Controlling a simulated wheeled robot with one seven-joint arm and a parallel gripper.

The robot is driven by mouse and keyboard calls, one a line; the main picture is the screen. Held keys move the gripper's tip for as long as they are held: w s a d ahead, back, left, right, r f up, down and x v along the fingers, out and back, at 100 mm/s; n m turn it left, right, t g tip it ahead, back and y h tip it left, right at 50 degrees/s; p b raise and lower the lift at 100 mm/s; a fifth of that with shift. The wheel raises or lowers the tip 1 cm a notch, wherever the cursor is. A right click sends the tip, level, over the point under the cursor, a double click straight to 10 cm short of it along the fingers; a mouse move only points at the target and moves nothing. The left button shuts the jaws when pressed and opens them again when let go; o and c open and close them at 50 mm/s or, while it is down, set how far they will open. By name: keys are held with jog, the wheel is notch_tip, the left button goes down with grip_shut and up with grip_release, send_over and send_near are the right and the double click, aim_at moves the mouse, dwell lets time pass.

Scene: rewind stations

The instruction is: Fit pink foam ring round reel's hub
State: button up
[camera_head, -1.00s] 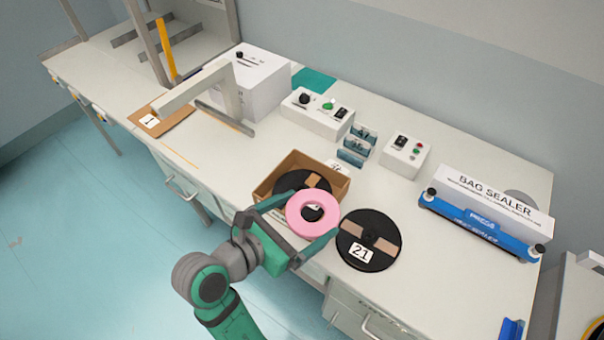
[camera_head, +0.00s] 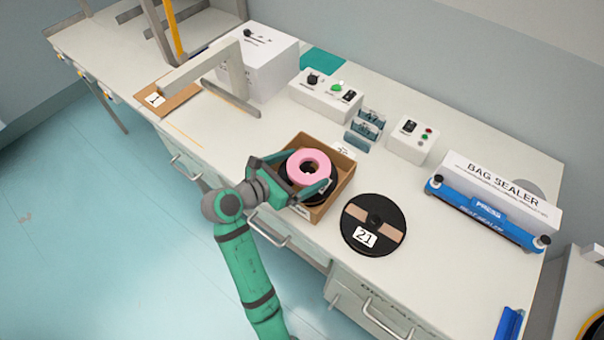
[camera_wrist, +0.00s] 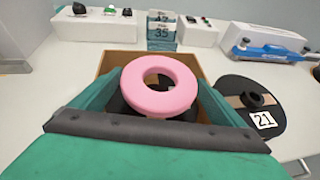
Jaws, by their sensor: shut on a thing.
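My gripper (camera_head: 290,177) is shut on the pink foam ring (camera_head: 308,167), with one finger on each side of it. In the wrist view the pink ring (camera_wrist: 160,86) lies nearly flat between the green fingers. It is over an open cardboard box (camera_head: 345,172) with a black reel (camera_head: 324,190) inside, mostly hidden under the ring. I cannot tell whether ring and reel touch. A second black reel, labelled 21 (camera_head: 392,222), lies flat on the bench to the right, its hub bare. It also shows in the wrist view (camera_wrist: 240,118).
Behind the box stand a small teal rack (camera_head: 364,130) and two white control boxes, one with a green button (camera_head: 326,92), one at right (camera_head: 411,140). A blue bag sealer (camera_head: 485,212) is at the right.

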aim_at(308, 174)
jog(key=shift+w+f, duration=0.35)
jog(key=shift+f, duration=1.55)
jog(key=shift+s+f, duration=0.1)
jog(key=shift+f, duration=0.15)
jog(key=shift+s+f, duration=0.1)
jog(key=shift+f, duration=0.5)
jog(key=o, duration=0.7)
jog(key=shift+r, duration=0.6)
jog(key=v, duration=1.2)
jog(key=shift+r, duration=0.25)
jog(key=shift+a, duration=0.1)
